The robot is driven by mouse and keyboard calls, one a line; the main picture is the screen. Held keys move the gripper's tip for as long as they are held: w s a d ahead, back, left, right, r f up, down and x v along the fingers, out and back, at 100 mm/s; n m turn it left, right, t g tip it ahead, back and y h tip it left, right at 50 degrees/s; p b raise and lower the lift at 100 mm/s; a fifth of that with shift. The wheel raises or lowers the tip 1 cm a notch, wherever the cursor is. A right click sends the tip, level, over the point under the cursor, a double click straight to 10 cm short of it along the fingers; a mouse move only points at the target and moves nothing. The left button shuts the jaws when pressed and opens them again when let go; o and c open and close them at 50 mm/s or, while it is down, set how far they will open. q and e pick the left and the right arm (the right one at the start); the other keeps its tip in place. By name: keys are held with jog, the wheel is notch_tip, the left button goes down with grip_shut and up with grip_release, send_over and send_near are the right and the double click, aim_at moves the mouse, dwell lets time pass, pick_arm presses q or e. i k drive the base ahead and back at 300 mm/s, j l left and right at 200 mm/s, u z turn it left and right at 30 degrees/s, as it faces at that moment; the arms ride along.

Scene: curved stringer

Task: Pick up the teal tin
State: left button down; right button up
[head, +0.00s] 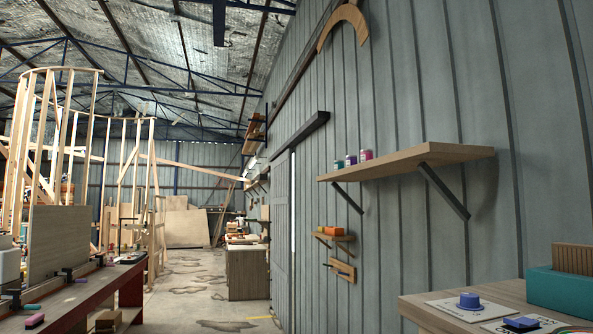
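Three small tins stand in a row at the left end of a wooden wall shelf (440,160) in the head view. Neither of my grippers is in view.
A wooden table (420,303) at lower right holds a teal box (560,291) and a blue knob-like object (469,300). A red bench (85,297) stands at left. Concrete floor (190,300) is open between. Smaller wall shelves (341,269) sit below the tins.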

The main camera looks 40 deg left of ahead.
aim_at(339, 164)
jog(key=u, duration=1.15)
jog(key=i+u, duration=0.15)
jog(key=u, duration=0.15)
jog(key=i+j+u, duration=0.1)
jog(key=u, duration=0.2)
jog(key=i+j, duration=0.1)
jog(key=i, duration=1.55)
